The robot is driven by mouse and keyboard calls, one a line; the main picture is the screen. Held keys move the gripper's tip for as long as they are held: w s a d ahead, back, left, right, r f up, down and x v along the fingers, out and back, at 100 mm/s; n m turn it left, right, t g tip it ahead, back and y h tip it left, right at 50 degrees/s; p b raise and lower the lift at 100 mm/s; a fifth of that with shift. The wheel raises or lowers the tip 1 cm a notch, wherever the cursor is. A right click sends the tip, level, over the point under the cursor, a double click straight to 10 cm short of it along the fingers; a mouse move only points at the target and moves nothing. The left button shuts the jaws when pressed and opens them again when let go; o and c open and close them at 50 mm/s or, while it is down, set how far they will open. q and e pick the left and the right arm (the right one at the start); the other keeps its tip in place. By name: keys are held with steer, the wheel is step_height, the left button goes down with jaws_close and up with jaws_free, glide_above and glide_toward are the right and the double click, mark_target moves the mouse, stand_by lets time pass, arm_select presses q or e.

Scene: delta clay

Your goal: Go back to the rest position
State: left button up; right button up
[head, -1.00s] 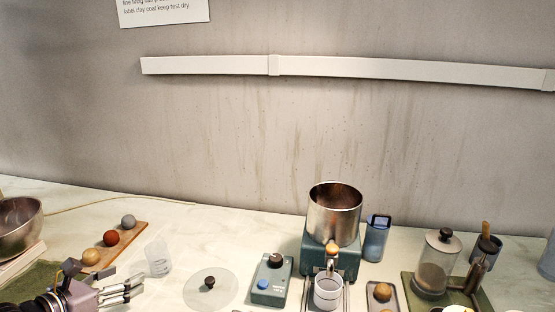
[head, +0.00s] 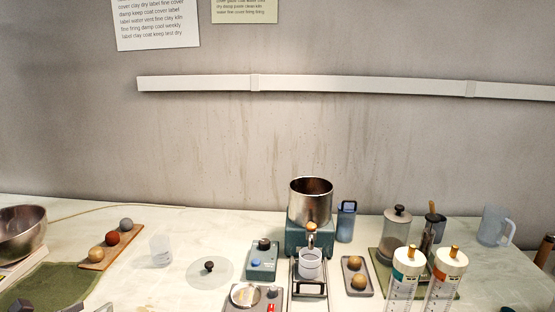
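My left gripper (head: 104,308) barely shows at the lower left edge of the head view. Only small dark and grey bits of it are inside the picture, so I cannot see whether its fingers are apart. No held thing shows there. My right gripper is not in view.
A steel pot (head: 311,203) stands on a teal device (head: 309,238) with a white cup (head: 310,264) in front. Two white graduated cylinders (head: 405,278) (head: 446,277) stand at front right. A board with balls (head: 96,262), a clear beaker (head: 161,251) and a metal bowl (head: 20,234) are left.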

arm_select(q)
steer(key=shift+w+d+r+n+t+h, duration=0.15)
steer(key=shift+d+n+t+h, duration=0.1)
steer(key=shift+d+n, duration=0.25)
steer(key=shift+w+d+r+n+t+h, duration=0.15)
steer(key=shift+d+n+t, duration=0.15)
steer(key=shift+d, duration=0.3)
step_height(320, 180, up, 4)
steer(key=s+n+t+y, duration=0.3)
steer(key=n+t+y, duration=0.15)
steer(key=n, duration=0.75)
steer(key=s+a+f+n+g+y, duration=0.2)
steer(key=s+f+n+g+y, duration=0.3)
steer(key=n, duration=0.4)
steer(key=s+a+f+n+g+y, duration=0.2)
steer(key=f+n+y, duration=0.2)
steer(key=f+n, duration=0.45)
steer(key=s+d+f+n+g+h, duration=0.2)
steer(key=s+d+f+g+h, duration=0.3)
steer(key=d, duration=0.5)
steer(key=s+d+f+n+g+h, duration=0.3)
steer(key=s+d+f+g+h, duration=0.1)
steer(key=s+d+f, duration=0.5)
step_height(320, 180, down, 25)
steer(key=s+g, duration=0.1)
steer(key=s+a+f+g, duration=0.1)
steer(key=s+a+f, duration=0.1)
steer(key=s+f, duration=1.2)
steer(key=shift+s+f+m, duration=0.35)
steer(key=shift+s, duration=0.85)
